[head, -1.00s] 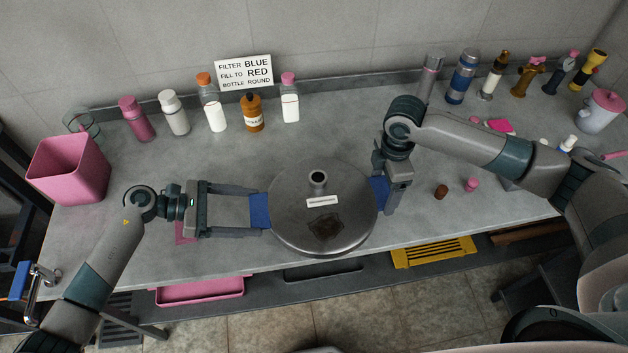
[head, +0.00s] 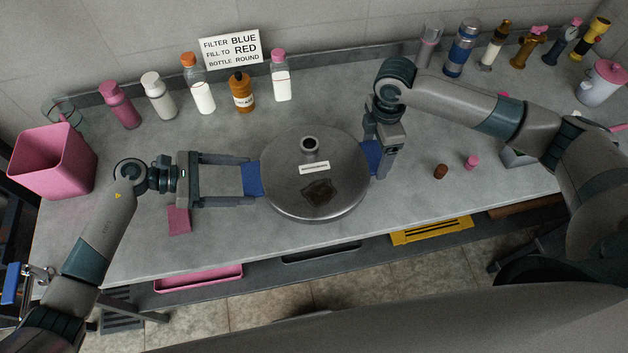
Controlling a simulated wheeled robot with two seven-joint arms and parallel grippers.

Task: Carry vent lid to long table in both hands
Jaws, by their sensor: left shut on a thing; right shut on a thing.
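The vent lid (head: 280,187) is a round grey metal disc with a short pipe stub, a white label and a dark patch on top. It has a blue handle on each side. In the head view it is over the long table (head: 130,235), towards its front edge; I cannot tell whether it touches the top. My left gripper (head: 246,180) is shut on the left blue handle (head: 254,178). My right gripper (head: 378,160) is shut on the right blue handle (head: 373,155), partly hiding it.
Several bottles stand along the back, with an orange-brown bottle (head: 242,95) behind the lid. A pink bin (head: 52,165) stands at the left end. A brown cap (head: 440,171) and a pink cap (head: 471,162) lie to the right. A pink pad (head: 179,220) lies near my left gripper.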

